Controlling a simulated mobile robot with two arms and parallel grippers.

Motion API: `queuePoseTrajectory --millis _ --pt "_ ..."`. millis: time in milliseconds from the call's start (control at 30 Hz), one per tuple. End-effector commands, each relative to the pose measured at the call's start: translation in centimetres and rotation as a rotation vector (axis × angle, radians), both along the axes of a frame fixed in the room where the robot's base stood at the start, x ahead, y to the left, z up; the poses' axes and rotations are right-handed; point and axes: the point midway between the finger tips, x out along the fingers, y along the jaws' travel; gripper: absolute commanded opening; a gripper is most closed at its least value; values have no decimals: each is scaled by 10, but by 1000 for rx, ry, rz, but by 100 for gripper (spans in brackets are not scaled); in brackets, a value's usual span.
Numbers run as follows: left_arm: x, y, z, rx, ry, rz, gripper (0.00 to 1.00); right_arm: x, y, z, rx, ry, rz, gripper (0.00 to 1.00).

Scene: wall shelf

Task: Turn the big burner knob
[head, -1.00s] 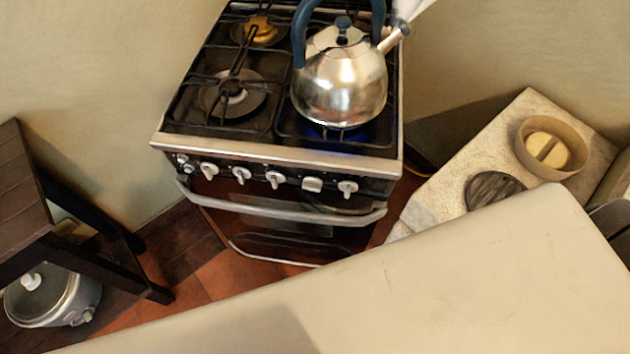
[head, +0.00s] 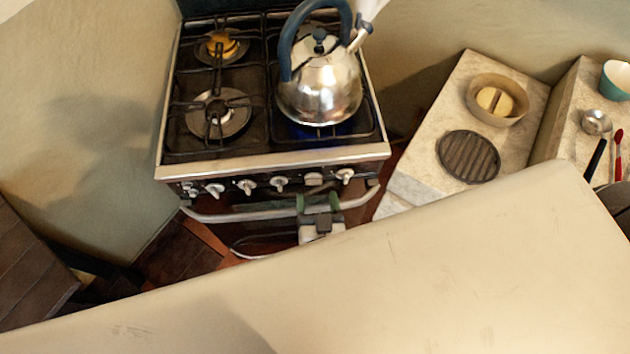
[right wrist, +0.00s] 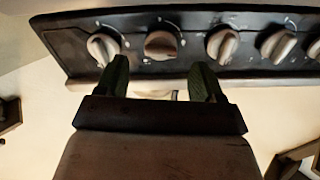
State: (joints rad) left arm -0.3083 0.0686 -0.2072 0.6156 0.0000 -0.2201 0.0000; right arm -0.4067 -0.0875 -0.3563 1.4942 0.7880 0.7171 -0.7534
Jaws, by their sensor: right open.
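The stove's front panel (head: 263,180) has a row of knobs. The big burner knob (head: 313,180) is wider than the others and second from the right in the head view. In the right wrist view the big knob (right wrist: 160,45) looks brownish and shows beyond the gap between my fingers. My right gripper (head: 318,202) is open and empty in front of the panel, just below the big knob in the head view. Its two green fingers (right wrist: 160,80) also show in the right wrist view, pointing at the panel, with the knob apparently not gripped. My left gripper is not in view.
A steel kettle (head: 320,90) steams on a burner with a blue flame. Other knobs (head: 279,184) (head: 344,175) flank the big one closely. The oven handle (head: 240,215) runs below the panel. A stone counter at right holds a bowl (head: 497,99) and a dark round grill (head: 468,157).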

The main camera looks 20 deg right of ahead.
Motion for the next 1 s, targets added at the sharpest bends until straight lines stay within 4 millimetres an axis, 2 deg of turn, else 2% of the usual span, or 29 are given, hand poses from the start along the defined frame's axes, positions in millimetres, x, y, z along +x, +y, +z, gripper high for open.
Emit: queuePoseTrajectory --millis 100,233,633,933,1000 --pt "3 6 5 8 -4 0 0 21 -4 2 -1 -2 0 68" --pt "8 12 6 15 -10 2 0 34 -7 1 -1 0 0 68" --pt "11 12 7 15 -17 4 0 41 -8 0 -1 1 1 68" --pt "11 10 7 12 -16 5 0 41 -8 0 -1 1 1 22" --pt "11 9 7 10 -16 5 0 41 -8 0 0 1 1 20"
